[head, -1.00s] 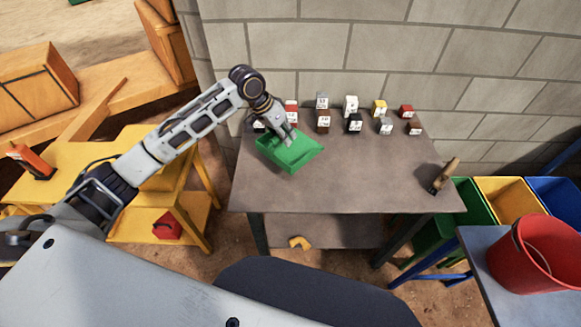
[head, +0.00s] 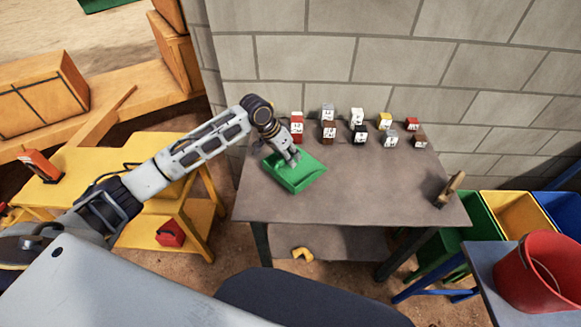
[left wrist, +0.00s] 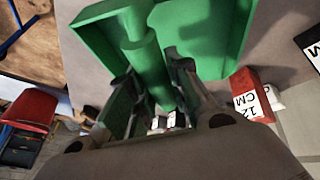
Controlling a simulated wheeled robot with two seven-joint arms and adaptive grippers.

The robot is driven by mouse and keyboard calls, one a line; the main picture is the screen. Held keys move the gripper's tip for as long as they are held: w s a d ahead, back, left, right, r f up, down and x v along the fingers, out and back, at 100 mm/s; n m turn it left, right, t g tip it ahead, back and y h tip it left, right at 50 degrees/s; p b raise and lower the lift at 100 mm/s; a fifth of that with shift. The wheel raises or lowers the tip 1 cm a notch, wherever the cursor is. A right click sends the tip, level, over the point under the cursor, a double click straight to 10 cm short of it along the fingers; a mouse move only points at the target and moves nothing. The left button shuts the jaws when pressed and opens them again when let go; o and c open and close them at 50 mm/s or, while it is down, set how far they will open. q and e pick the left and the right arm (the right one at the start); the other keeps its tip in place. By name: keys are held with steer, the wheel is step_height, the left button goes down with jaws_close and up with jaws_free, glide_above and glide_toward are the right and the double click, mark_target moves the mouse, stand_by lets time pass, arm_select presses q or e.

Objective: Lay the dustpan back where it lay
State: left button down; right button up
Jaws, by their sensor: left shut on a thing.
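The green dustpan (head: 299,175) is at the left part of the grey table (head: 350,196) in the head view. My left gripper (head: 291,158) is shut on its handle from above. In the left wrist view the handle (left wrist: 147,65) runs between the fingers of the left gripper (left wrist: 158,112), and the pan spreads out beyond them. The dustpan looks close to the tabletop; I cannot tell whether it touches. My right gripper is not in view.
Several small labelled blocks (head: 329,130) stand in rows along the table's back, close to the dustpan. A hand brush (head: 449,189) is at the right end. A red bucket (head: 541,278) is at the lower right. The table's middle front is clear.

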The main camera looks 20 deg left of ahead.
mark_target(293, 171)
arm_select(q)
steer(key=shift+f, duration=0.15)
steer(key=shift+f, duration=2.4)
steer(key=shift+f, duration=0.1)
steer(key=c, duration=1.3)
jaws_free()
steer(key=shift+v, duration=6.1)
